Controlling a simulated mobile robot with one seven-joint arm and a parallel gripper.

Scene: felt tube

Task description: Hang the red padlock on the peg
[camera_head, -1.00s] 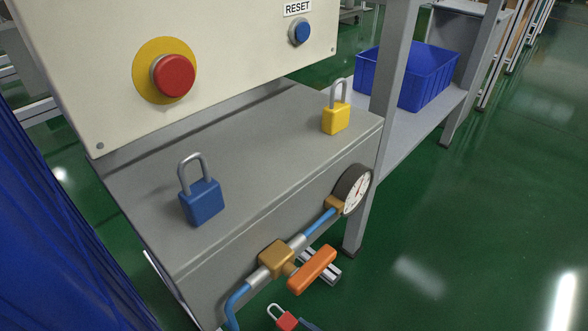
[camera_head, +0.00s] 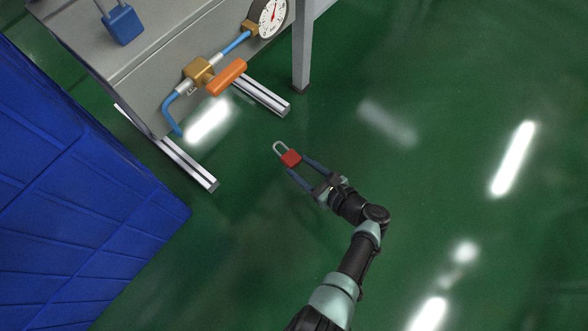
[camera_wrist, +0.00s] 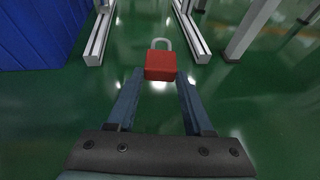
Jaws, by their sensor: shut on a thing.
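The red padlock (camera_head: 290,158) is held between the two fingertips of my gripper (camera_head: 298,165), over the green floor right of the grey bench. Its silver shackle points away from my gripper, up and left in the head view. In the wrist view the red padlock (camera_wrist: 160,66) sits in the middle between the blue-grey fingers of my gripper (camera_wrist: 160,77), shackle up. My gripper is shut on its body. I cannot make out a peg in any view.
The bench (camera_head: 120,60) carries a blue padlock (camera_head: 122,25). On its front are a brass valve with an orange handle (camera_head: 226,77) and a gauge (camera_head: 270,15). Metal rails (camera_head: 262,95) stick out low. A large blue surface (camera_head: 80,220) fills the left. Floor at right is clear.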

